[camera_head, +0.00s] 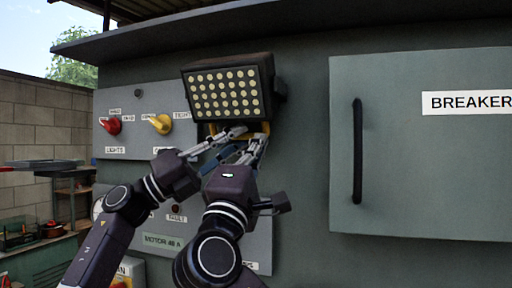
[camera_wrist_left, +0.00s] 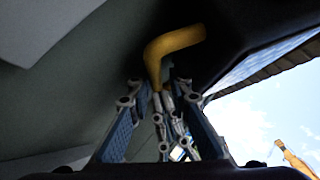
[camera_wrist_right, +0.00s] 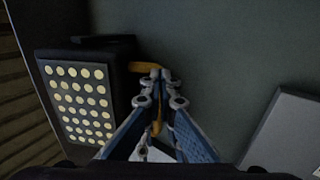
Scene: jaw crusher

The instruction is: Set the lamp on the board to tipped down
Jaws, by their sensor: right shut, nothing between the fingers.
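The lamp (camera_head: 225,92) is a black box with rows of pale round lights, mounted on the board wall; its face points outward toward me. It shows at the left in the right wrist view (camera_wrist_right: 82,100). A yellow bent bar (camera_wrist_left: 172,48) is under the lamp. My left gripper (camera_head: 245,131) is just below the lamp; in the left wrist view its fingers are apart, with the bar's lower end between or just beyond the tips. My right gripper (camera_wrist_right: 161,73) is shut and empty, its tips close to the yellow bar beside the lamp. Contact is unclear.
A switch panel with a red knob (camera_head: 111,125) and a yellow knob (camera_head: 160,124) is left of the lamp. A breaker door with a black handle (camera_head: 357,150) is at right. A roof edge (camera_head: 300,22) overhangs. Bare wall lies between lamp and door.

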